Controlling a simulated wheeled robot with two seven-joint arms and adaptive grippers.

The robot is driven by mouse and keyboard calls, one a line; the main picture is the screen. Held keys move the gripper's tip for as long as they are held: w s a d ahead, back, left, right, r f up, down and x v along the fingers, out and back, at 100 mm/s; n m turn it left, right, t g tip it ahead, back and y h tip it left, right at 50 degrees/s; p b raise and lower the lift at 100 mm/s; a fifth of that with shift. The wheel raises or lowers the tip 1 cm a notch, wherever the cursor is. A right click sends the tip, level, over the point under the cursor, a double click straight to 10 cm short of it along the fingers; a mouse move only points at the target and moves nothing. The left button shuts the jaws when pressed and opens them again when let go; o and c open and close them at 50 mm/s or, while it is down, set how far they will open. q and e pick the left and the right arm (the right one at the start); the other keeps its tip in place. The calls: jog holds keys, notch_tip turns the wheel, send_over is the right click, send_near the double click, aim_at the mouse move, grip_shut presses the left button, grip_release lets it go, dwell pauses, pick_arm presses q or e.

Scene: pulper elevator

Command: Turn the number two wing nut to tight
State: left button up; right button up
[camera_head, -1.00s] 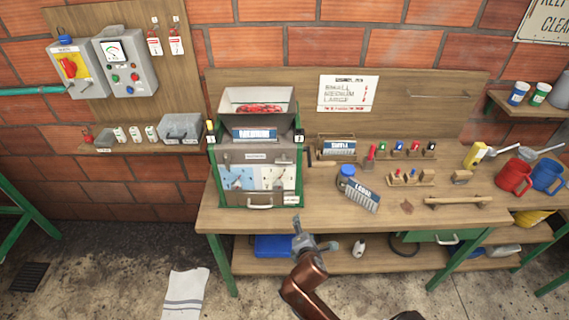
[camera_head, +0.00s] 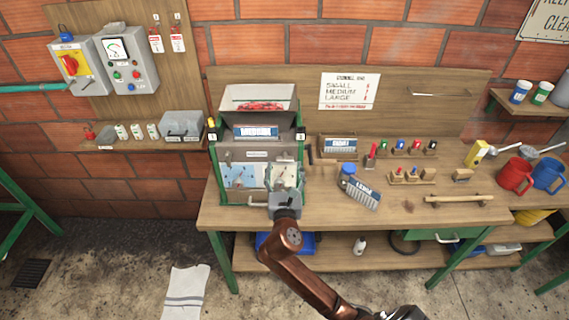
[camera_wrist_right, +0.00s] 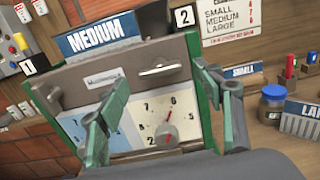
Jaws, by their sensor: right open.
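The machine (camera_head: 216,165) stands at the bench's left end, marked 1 on the left and 2 (camera_head: 301,136) on the right. In the right wrist view, a grey oblong metal piece (camera_wrist_right: 160,70) lies nearly level, slightly tilted, under the 2 plate (camera_wrist_right: 183,16); it looks like the number two wing nut. Below it is a pale dial (camera_wrist_right: 172,120) with a red-marked knob (camera_wrist_right: 166,135). My right gripper (camera_head: 284,178) is at the machine's lower right front. Its open fingers (camera_wrist_right: 160,80) spread either side of the piece and dial, apparently holding nothing. My left gripper is out of view.
A blue-lidded jar (camera_head: 347,176) and a LARGE block (camera_head: 362,194) stand just right of the machine. A SMALL box (camera_head: 340,145) and several coloured-handled tools lie behind. The bench front (camera_head: 330,215) is mostly clear.

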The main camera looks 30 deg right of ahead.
aim_at(285, 162)
jog(key=shift+x, duration=1.55)
jog(key=shift+c, duration=0.3)
jog(key=c, duration=1.1)
